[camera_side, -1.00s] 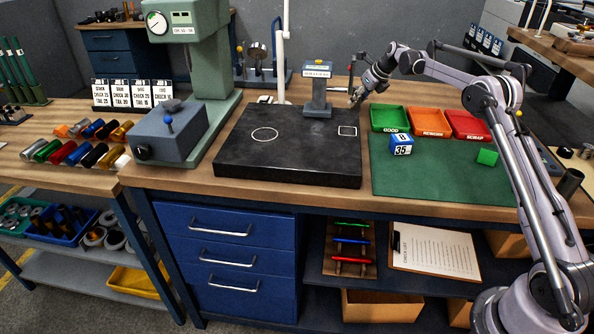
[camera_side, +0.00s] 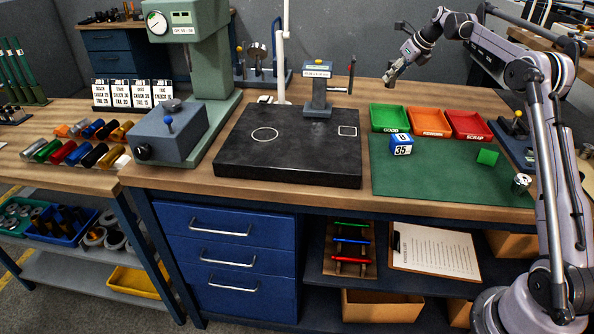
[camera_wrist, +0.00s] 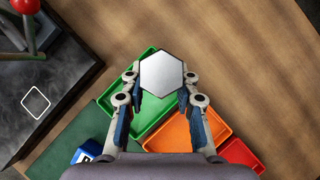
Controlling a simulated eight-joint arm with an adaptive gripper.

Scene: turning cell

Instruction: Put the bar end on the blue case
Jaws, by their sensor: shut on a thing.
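My gripper (camera_side: 391,76) is raised above the bench, behind the green tray. In the wrist view its two fingers (camera_wrist: 160,95) are shut on a grey metal piece with a hexagonal end face, the bar end (camera_wrist: 162,72). The bar end is held in the air and is small and hard to make out in the side view. The blue case (camera_side: 401,144) has a white label reading 35 and stands on the green mat, in front of the trays and below my gripper. Part of it shows at the bottom of the wrist view (camera_wrist: 86,153).
A green cube (camera_side: 487,157) and a metal cylinder (camera_side: 521,183) are at the right. A black plate (camera_side: 290,155) with a grey stand (camera_side: 318,90) and red-tipped lever lies left.

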